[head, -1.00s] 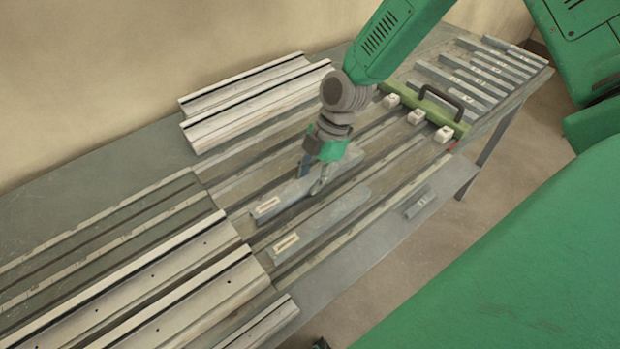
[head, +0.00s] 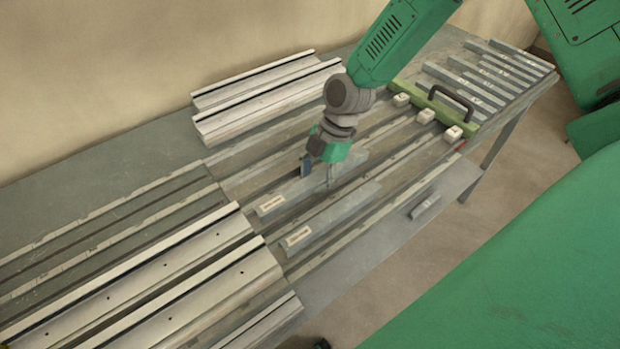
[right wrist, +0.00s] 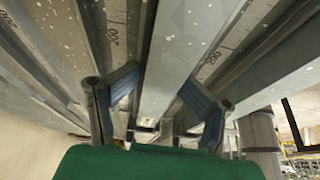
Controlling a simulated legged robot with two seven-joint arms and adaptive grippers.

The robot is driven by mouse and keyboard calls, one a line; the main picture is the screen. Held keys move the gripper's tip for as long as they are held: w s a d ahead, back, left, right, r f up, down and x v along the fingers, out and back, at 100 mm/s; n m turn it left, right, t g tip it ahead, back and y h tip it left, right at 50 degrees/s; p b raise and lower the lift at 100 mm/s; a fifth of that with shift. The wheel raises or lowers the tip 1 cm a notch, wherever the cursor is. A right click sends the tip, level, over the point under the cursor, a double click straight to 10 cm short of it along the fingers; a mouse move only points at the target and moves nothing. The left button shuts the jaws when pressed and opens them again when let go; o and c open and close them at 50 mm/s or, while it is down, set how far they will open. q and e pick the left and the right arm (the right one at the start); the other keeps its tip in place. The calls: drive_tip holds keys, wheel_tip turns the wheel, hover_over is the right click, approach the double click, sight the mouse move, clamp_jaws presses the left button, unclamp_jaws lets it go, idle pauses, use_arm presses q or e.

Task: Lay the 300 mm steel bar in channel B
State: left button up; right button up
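A grey steel bar (head: 285,198) with a pale label lies lengthwise in one channel of the bench. A second labelled bar (head: 318,228) lies in the channel nearer the front. My right gripper (head: 319,178) is down over the first bar, one finger on each side, and looks open. In the right wrist view, its blue-padded fingers (right wrist: 160,80) flank the bar (right wrist: 170,60), very close to its sides. Channel letters and bar lengths cannot be read. A small dark tip at the bottom edge (head: 320,344) may be my left gripper.
A green crosspiece (head: 436,107) with a black handle and white blocks spans the channels. Several labelled bars (head: 480,75) lie at the far right. A short bar (head: 425,207) lies on the front ledge. Pale profiles (head: 265,95) lie behind, others (head: 190,280) at the lower left.

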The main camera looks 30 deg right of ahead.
use_arm(q)
drive_tip(key=shift+d, duration=0.15)
use_arm(e)
drive_tip(key=shift+s+d+f, duration=0.2)
drive_tip(key=shift+s+d, duration=0.1)
drive_tip(key=shift+d, duration=0.15)
drive_tip(key=shift+r, duration=0.3)
use_arm(q)
drive_tip(key=shift+d+r+p, duration=0.1)
drive_tip(key=shift+r+p, duration=0.3)
drive_tip(key=shift+r, duration=0.1)
use_arm(e)
drive_tip(key=v, duration=1.2)
drive_tip(key=shift+r, duration=0.45)
use_arm(q)
drive_tip(key=shift+d, duration=0.25)
use_arm(e)
drive_tip(key=shift+w+d+f, duration=0.1)
drive_tip(key=shift+w+d, duration=0.05)
drive_tip(key=shift+w, duration=0.05)
